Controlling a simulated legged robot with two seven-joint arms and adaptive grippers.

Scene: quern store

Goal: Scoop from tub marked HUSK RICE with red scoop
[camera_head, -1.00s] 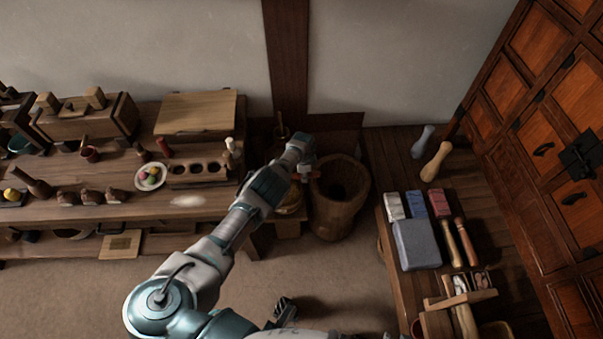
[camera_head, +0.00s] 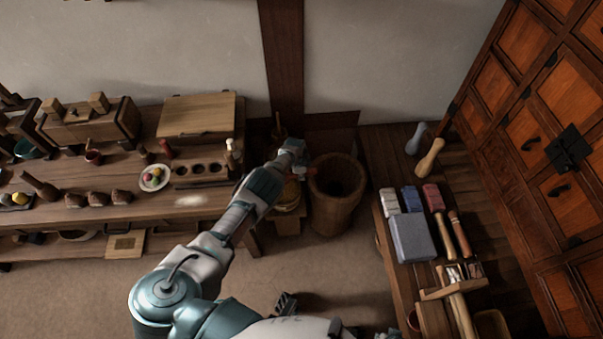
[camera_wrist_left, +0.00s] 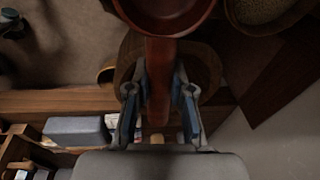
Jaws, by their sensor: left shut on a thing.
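My left gripper (camera_head: 298,158) reaches over the floor beside the bench's right end. In the left wrist view its fingers (camera_wrist_left: 160,112) are shut on the handle of the red scoop (camera_wrist_left: 158,75). The scoop's reddish bowl (camera_wrist_left: 166,18) points away from the fingers and is cut by the top edge. In the head view only a small red bit of the scoop (camera_head: 312,169) shows. A round tub of grain-like stuff (camera_wrist_left: 262,10) lies at the wrist view's upper right, beside the scoop bowl. No HUSK RICE marking is readable.
A wooden mortar-like tub (camera_head: 337,200) stands on the floor just right of the gripper. A low stool (camera_head: 288,224) is under the gripper. The long bench (camera_head: 120,215) at left is crowded. A side table (camera_head: 400,280) with brushes stands at right, before a cabinet (camera_head: 545,150).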

